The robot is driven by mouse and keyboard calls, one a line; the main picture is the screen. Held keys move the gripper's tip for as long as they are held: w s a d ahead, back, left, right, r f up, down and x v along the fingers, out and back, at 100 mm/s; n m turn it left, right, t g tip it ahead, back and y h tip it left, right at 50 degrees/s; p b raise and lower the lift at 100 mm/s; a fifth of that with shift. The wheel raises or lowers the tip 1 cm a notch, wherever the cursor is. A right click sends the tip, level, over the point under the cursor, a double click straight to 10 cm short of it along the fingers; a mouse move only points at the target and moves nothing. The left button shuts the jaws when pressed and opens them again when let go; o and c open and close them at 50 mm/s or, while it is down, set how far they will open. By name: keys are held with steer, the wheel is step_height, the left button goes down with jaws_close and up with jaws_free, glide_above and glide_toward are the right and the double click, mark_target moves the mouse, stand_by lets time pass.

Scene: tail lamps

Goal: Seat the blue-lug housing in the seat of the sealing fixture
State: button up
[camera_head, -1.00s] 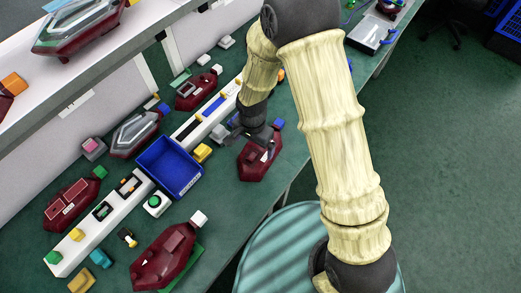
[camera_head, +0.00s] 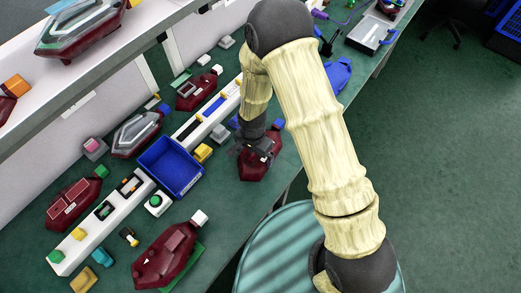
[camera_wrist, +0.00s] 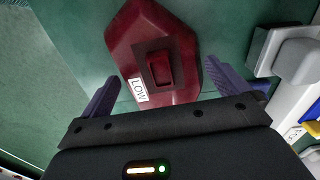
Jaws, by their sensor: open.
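A dark red housing (camera_head: 258,167) lies on the green bench, and my gripper (camera_head: 255,145) is just above it. In the wrist view the housing (camera_wrist: 185,85) shows a raised, dark-framed window and a "LOW" label, between the spread fingers of my gripper (camera_wrist: 163,72). The fingers are open; I cannot tell whether they touch it. Its lug is not clear in the wrist view. A grey-topped red housing (camera_head: 136,133) with a small blue block (camera_head: 163,108) at its end lies further left. I cannot tell which piece is the sealing fixture.
A blue bin (camera_head: 171,167) and a white rail (camera_head: 103,223) with buttons lie to the left. Another red housing (camera_head: 166,258) is at the front. A blue object (camera_head: 338,74) is partly behind my arm. A shelf (camera_head: 110,72) overhangs the bench's back.

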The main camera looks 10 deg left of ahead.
steer(key=shift+c, duration=0.2)
steer(key=c, duration=0.8)
